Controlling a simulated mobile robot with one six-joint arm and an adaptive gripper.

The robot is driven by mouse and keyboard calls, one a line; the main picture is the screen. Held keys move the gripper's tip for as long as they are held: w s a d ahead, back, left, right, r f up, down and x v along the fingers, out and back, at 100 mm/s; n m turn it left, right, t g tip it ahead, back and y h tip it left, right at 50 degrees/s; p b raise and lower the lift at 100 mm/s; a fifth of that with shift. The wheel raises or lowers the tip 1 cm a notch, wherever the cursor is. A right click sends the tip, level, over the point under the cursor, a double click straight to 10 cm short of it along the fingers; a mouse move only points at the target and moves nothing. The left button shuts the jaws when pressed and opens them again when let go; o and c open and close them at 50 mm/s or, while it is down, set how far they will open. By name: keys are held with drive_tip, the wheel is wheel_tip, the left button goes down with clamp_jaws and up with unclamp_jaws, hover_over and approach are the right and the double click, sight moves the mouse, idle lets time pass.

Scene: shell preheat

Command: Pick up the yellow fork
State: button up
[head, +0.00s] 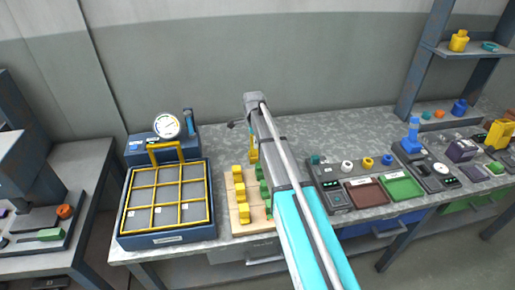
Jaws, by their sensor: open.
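A small wooden board (235,222) near the middle of the bench holds several yellow pieces (240,190) in a column and green pieces beside them. An upright yellow piece (253,148) shows behind the board, right beside my arm. I cannot tell which yellow piece is the fork. My arm reaches across the bench from the front and covers the board's right side. The gripper is open, and no held object shows. Its fingertips are mostly hidden.
A blue tray (165,240) with a yellow grid and handle stands left of the board, with a round gauge (166,125) behind it. Right of my arm are a dark device, a brown tray (366,193) and a green tray (400,186). The back strip of bench is mostly clear.

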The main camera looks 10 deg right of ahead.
clamp_jaws()
idle(0.3)
drive_tip(key=shift+r, duration=0.15)
drive_tip(key=shift+r+p, duration=0.95)
drive_tip(key=shift+p, duration=0.2)
drive_tip(key=s+a+r+p, duration=0.1)
drive_tip(key=s+r+p, duration=0.9)
drive_tip(key=s, duration=0.4)
drive_tip(key=shift+a+r+p, duration=0.2)
drive_tip(key=shift+r+p, duration=0.15)
drive_tip(key=shift+r, duration=0.05)
